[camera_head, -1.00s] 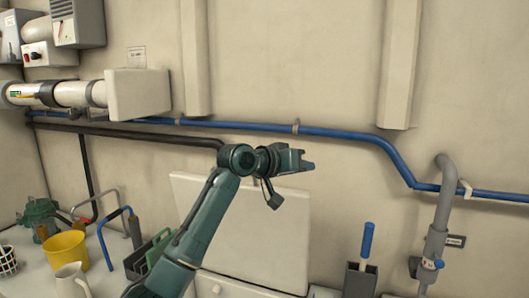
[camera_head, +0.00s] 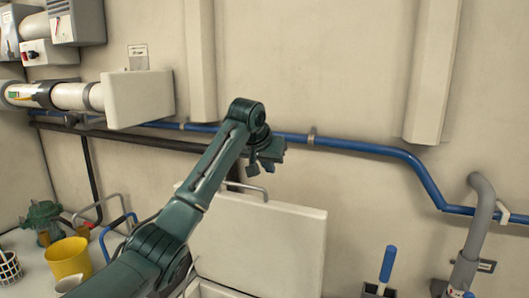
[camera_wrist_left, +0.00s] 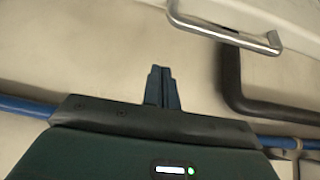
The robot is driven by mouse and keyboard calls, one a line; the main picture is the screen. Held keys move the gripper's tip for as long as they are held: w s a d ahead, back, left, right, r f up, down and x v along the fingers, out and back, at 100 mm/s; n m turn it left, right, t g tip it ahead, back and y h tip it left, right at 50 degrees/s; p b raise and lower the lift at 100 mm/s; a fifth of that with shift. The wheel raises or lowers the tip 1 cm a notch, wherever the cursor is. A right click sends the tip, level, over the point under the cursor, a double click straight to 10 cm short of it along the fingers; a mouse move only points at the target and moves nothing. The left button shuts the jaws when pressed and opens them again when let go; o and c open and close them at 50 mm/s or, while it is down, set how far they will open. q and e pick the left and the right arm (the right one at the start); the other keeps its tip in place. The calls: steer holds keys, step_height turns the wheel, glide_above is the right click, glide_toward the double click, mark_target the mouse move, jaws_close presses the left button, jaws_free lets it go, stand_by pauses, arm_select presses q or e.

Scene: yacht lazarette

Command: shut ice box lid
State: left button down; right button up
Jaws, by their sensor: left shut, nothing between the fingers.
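The ice box lid (camera_head: 265,245) is a pale flat panel, raised and leaning near the back wall. A grey metal handle (camera_head: 246,187) shows at its top edge. The box's pale rim (camera_head: 215,290) shows at the bottom of the head view, partly behind my arm. My left gripper (camera_head: 268,158) is above the lid's top edge, in front of the wall. In the left wrist view its fingers (camera_wrist_left: 161,80) are shut with nothing between them. The handle (camera_wrist_left: 225,32) is apart from them, at the upper right. My right gripper is not in view.
A blue pipe (camera_head: 370,150) runs along the wall behind my arm. A white box (camera_head: 138,98) juts out at left. A yellow bucket (camera_head: 68,258) stands on the left surface. A blue-handled tool (camera_head: 388,264) and grey pipe (camera_head: 478,225) are at right.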

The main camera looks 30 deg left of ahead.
arm_select(q)
steer(key=f, duration=0.2)
steer(key=shift+s+f+p, duration=0.2)
steer(key=shift+f+p, duration=0.1)
steer(key=shift+p, duration=0.05)
steer(key=shift+s+f, duration=0.3)
steer(key=shift+s, duration=0.65)
steer(key=shift+d+f, duration=0.1)
